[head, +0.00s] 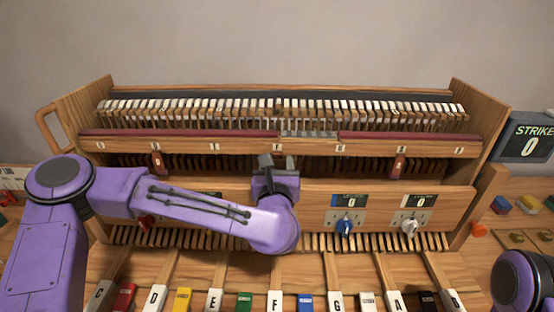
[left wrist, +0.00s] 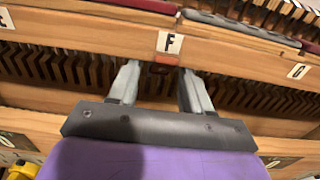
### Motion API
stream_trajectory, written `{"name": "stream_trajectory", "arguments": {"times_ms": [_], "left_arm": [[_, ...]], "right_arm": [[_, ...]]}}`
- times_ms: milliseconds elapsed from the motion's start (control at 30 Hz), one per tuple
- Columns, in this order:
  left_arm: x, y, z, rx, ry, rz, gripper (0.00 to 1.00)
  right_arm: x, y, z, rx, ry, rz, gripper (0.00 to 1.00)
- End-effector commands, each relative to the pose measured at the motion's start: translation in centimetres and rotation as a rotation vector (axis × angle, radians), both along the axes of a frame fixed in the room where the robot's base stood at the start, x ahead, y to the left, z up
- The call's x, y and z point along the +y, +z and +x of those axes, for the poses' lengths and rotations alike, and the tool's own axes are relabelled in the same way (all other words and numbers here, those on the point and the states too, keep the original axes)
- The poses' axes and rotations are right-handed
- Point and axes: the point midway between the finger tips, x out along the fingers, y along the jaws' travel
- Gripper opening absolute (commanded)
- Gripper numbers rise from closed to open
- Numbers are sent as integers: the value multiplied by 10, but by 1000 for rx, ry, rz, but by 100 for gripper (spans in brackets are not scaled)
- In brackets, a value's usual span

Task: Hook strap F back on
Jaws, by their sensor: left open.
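The letter F marks a white label (left wrist: 170,43) on the wooden rail (left wrist: 100,32) in the left wrist view. Just below that label a small reddish-brown piece (left wrist: 161,68), possibly strap F, shows between my fingers; I cannot tell whether it is hooked on anything. My left gripper (left wrist: 160,78) is open, with one grey finger on each side of this piece, apart from each other. In the head view the left gripper (head: 278,162) is just below the F label (head: 277,146) and hides what is beneath it. My right gripper is out of view.
Reddish-brown tags hang below the rail near D (head: 157,163) and A (head: 399,165). A grey strip (head: 310,134) lies on the rail among dark red felt (head: 180,132). Dials with displays, such as the blue knob (head: 345,227), sit below. Lettered keys (head: 275,301) line the front.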

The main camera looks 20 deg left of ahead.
Motion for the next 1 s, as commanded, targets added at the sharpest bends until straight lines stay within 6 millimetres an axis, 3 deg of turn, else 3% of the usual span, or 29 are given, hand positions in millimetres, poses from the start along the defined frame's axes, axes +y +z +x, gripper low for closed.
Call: {"name": "stream_trajectory", "arguments": {"times_ms": [100, 133, 267, 667, 1000], "left_arm": [[0, 0, 0, 0, 0, 0, 49], [0, 0, 0, 0, 0, 0, 42], [0, 0, 0, 0, 0, 0, 0], [-1, 3, -2, 48, 0, -15, 0], [-3, 9, -9, 279, 0, -81, 0]], "right_arm": [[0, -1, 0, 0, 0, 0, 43], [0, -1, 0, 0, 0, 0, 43], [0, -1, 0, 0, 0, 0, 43], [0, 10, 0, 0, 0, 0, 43], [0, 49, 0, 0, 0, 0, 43]]}}
